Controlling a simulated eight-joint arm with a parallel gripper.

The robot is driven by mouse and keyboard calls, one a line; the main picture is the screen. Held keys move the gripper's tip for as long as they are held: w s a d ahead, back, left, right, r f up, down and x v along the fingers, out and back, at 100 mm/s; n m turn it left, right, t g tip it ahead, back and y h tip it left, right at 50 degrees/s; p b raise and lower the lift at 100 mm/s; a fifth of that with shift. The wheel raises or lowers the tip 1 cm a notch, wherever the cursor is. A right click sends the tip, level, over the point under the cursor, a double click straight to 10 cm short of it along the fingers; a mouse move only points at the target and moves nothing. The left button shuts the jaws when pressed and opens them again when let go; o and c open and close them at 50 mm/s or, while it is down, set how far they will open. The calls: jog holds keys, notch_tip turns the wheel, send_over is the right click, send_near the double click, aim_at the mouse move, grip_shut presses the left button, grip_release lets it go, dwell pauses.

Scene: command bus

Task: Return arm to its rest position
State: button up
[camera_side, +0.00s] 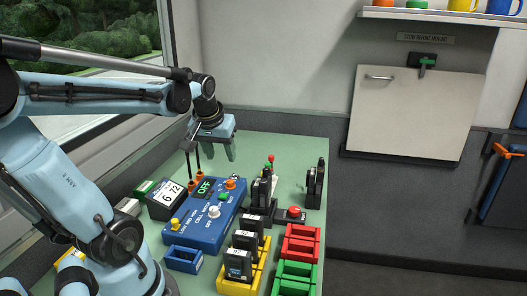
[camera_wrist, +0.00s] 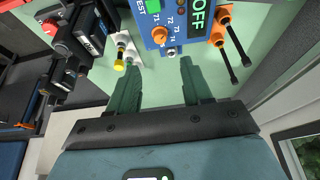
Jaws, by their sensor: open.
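My gripper (camera_side: 219,143) is open and empty above the far part of the green bench top (camera_side: 262,146). In the wrist view its two greenish fingers (camera_wrist: 160,78) stand apart with nothing between them. The blue cell tester box (camera_side: 208,225), with a display reading OFF, stands below and in front of the gripper. In the wrist view the tester (camera_wrist: 190,14) is just beyond the fingertips. My arm is stretched over from the left, beside the window.
A small display (camera_side: 166,198) stands left of the tester. Yellow (camera_side: 232,288), red (camera_side: 301,243) and green (camera_side: 294,280) racks sit at the near right; dark modules stand in the yellow one. Two thin probes (camera_side: 198,158) stand upright near the gripper. A shelf (camera_side: 440,16) holds mugs.

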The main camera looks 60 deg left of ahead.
jog(key=shift+s+d+r, duration=0.1)
jog(key=shift+r, duration=0.15)
jog(key=w+d+f+m+t+h, duration=0.1)
jog(key=d+m, duration=0.3)
jog(key=d, duration=0.5)
jog(key=w+d+f+m+t+h, duration=0.1)
jog(key=d+m, duration=0.4)
jog(key=d, duration=0.5)
jog(key=shift+d+f+t+h, duration=0.3)
jog(key=shift+t+h, duration=0.3)
jog(key=shift+t, duration=0.4)
